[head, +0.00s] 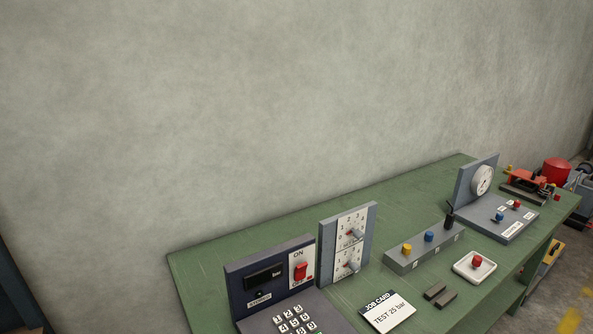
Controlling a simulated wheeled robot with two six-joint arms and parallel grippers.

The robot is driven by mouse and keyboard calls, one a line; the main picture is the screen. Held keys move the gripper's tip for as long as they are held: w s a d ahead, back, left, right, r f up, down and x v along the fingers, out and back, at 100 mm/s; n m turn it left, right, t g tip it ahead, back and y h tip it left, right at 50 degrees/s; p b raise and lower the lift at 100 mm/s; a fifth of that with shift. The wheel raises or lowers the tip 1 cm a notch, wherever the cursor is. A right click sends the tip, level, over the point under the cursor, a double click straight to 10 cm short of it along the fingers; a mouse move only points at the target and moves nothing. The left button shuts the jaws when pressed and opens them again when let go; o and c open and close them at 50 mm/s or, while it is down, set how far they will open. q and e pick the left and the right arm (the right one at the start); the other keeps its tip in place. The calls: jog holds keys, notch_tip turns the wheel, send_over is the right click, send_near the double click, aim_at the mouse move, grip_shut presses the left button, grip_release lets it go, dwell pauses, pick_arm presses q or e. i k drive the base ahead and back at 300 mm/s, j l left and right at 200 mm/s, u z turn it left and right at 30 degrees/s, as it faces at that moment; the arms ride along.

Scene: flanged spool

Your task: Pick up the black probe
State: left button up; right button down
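A small black upright piece (449,217), which looks like the black probe, stands at the far right end of a long grey block (425,250) on the green workbench. A yellow knob (407,249) and a blue knob (429,237) stand on the same block, to its left. The piece is small in the picture, and I cannot tell how deep it sits in the block. Neither of my grippers is in view.
The green bench (235,243) carries a keypad console (270,275), a two-dial panel (347,243), a job card (387,311), two dark bars (435,292), a white tray with a red button (474,267), a gauge stand (477,187) and an orange-red device (527,182). A grey wall stands behind.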

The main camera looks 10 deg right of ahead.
aim_at(450, 216)
jog(key=z, duration=1.4)
jog(key=i+l+u, duration=0.1)
jog(key=l, duration=0.3)
jog(key=i+l+u, duration=0.3)
jog(key=l, duration=0.3)
jog(key=i+l+u, duration=0.25)
jog(key=l, duration=0.45)
jog(key=i+l+u, duration=0.3)
jog(key=l, duration=0.45)
jog(key=i+l+u, duration=0.25)
jog(key=l, duration=0.3)
jog(key=i+l+u, duration=0.1)
jog(key=l+u, duration=0.15)
jog(key=l, duration=0.3)
jog(key=i+l+u, duration=0.2)
jog(key=l, duration=0.4)
jog(key=l+u, duration=0.25)
jog(key=l, duration=0.35)
